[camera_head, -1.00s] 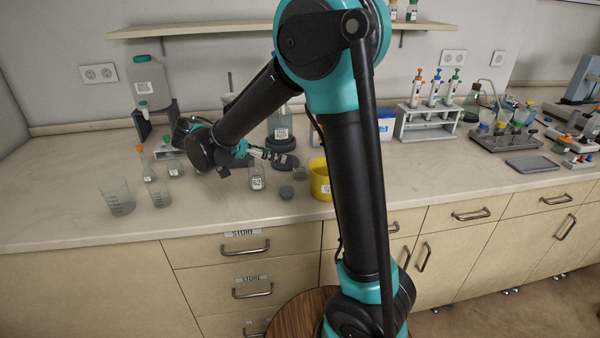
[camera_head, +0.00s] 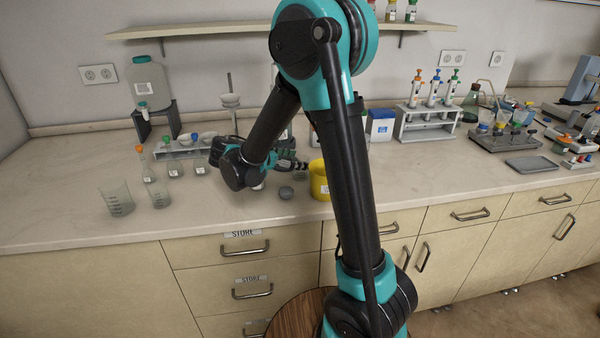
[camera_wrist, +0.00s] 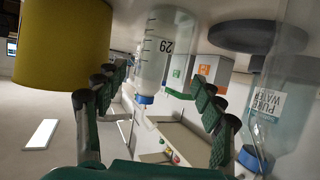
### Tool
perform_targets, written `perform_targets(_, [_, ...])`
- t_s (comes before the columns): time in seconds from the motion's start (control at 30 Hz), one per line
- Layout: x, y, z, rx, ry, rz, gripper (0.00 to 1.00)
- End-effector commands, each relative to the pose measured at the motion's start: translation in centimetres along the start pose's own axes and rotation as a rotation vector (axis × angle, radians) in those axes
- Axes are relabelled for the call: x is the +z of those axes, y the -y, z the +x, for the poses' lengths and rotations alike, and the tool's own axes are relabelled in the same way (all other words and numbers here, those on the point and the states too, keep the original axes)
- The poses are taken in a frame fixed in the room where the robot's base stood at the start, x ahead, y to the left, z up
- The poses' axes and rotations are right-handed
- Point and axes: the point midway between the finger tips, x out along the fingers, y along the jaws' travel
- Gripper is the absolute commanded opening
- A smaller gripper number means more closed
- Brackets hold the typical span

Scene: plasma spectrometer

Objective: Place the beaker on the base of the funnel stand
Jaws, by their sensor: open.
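In the wrist view, my gripper (camera_wrist: 158,82) is open. A clear graduated vessel (camera_wrist: 155,50) marked "29" shows between its fingers, with a blue cap at its narrow end. I cannot tell if a finger touches it or if it is the beaker. In the head view my gripper (camera_head: 300,168) is just left of the yellow container (camera_head: 321,183). A large clear beaker (camera_head: 117,200) stands at the left front of the bench. A rod stand with a white funnel-like piece (camera_head: 230,100) stands behind my arm; its base is hidden.
The yellow container also fills the upper left of the wrist view (camera_wrist: 60,45). A "PURE WATER" bottle (camera_wrist: 275,100) and a dark round disc (camera_wrist: 258,37) are at its right. A small grey round piece (camera_head: 286,192) and glassware (camera_head: 158,195) lie near.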

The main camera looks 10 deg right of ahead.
Motion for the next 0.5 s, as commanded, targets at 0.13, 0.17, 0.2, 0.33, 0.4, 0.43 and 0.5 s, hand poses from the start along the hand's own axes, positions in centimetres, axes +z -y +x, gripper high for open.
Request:
perform_targets(0.13, [0.0, 0.0, 0.6, 0.0, 0.0, 0.0, 0.69])
perform_targets(0.17, [0.0, 0.0, 0.8, 0.001, 0.0, 0.0, 0.69])
perform_targets(0.2, [0.1, 0.0, 1.1, 0.001, 0.0, 0.0, 0.69])
perform_targets(0.33, [0.2, 0.0, 2.8, 0.002, 0.0, 0.0, 0.69])
perform_targets(0.4, [0.2, 0.0, 3.9, 0.003, 0.0, 0.001, 0.69])
perform_targets(0.43, [0.2, 0.0, 4.3, 0.002, 0.0, 0.001, 0.69])
perform_targets(0.5, [0.2, 0.0, 5.1, 0.002, 0.0, 0.0, 0.69])
